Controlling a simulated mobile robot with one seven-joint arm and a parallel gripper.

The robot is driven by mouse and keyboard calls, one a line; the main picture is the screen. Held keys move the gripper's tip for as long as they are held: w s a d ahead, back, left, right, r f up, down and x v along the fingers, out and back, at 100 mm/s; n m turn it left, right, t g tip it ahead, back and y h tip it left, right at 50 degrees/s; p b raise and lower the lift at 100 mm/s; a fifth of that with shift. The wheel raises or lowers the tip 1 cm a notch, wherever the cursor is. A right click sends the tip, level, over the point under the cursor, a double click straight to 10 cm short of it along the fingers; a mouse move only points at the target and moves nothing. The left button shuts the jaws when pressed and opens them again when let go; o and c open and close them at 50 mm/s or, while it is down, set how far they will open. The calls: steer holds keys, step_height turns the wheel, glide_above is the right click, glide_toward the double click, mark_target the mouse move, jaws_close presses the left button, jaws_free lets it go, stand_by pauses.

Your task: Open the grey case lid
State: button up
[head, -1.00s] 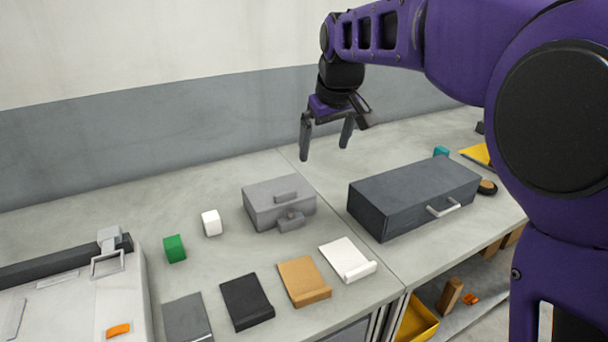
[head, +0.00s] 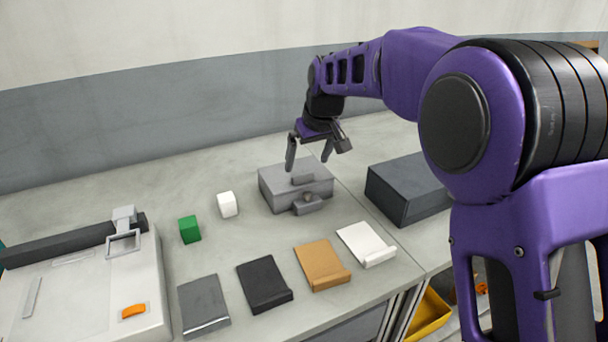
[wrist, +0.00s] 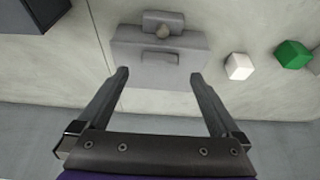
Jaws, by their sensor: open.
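The grey case (head: 280,192) sits shut on the counter, with a handle on its lid and a latch block with a round knob at its front. In the wrist view the case (wrist: 130,48) lies ahead of the fingertips, its lid handle (wrist: 160,58) facing me and the latch block (wrist: 163,18) beyond it. My gripper (head: 308,164) is open and empty above the back part of the case, pointing down. In the wrist view my gripper (wrist: 158,74) has its two fingers wide apart, roughly in line with the lid's two sides. It appears clear of the case.
White (head: 227,204) and green (head: 190,229) cubes stand left of the case. A dark grey box (head: 400,192) stands to its right, partly behind my arm. Several flat pieces, including a tan one (head: 320,262), lie in front. A pale machine (head: 80,290) stands at left.

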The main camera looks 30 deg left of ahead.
mark_target(303, 175)
steer(key=shift+x, duration=2.75)
jaws_close()
